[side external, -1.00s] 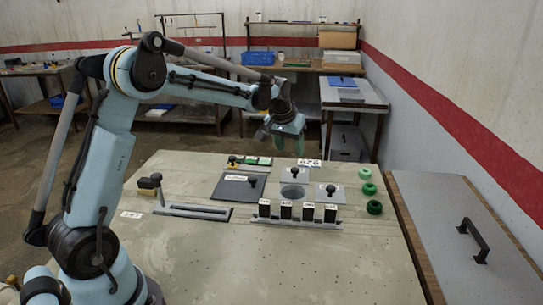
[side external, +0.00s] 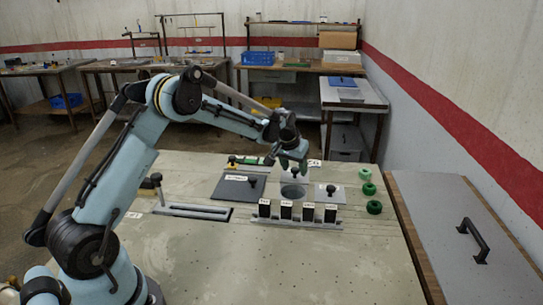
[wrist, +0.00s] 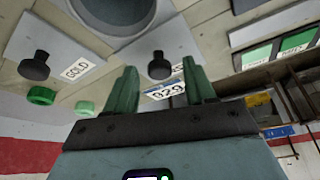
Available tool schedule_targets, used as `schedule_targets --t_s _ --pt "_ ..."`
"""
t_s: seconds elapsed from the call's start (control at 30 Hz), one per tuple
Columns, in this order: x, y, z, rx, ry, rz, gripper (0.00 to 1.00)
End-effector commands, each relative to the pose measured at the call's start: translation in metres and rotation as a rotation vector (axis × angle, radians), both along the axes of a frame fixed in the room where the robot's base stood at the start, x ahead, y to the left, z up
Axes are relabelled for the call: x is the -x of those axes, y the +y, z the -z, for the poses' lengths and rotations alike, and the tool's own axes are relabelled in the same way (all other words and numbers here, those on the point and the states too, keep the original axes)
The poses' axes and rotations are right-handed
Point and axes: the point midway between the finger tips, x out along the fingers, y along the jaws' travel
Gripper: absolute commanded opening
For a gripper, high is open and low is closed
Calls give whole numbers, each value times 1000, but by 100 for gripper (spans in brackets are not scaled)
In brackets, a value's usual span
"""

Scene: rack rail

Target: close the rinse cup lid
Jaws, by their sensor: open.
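My gripper (side external: 293,164) is open and points down over the back light grey plate (side external: 284,177) with a black knob (wrist: 160,66). In the wrist view the knob shows between the green fingertips (wrist: 160,84), past their ends; contact cannot be told. An open round cup (side external: 292,191) sits in front of that plate. A second light grey plate (side external: 335,198), with a knob and a label reading GOLD in the wrist view, lies to the right. A dark square plate (side external: 230,190) with a knob lies to the left. Which one is the rinse cup lid is not readable.
Several black blocks with white labels stand in a rail (side external: 297,221) in front of the cup. Green round pieces (side external: 373,207) line the right side. A slotted rail with an upright black-knobbed lever (side external: 156,182) is at left. The front of the table is clear.

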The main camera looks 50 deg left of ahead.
Motion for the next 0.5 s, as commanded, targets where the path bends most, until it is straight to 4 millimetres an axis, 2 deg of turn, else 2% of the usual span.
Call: schedule_targets --t_s 0.03,0.37,0.5 --pt "0 0 0 0 0 0 53" --pt "0 0 0 0 0 0 2" --pt "0 0 0 0 0 0 0"
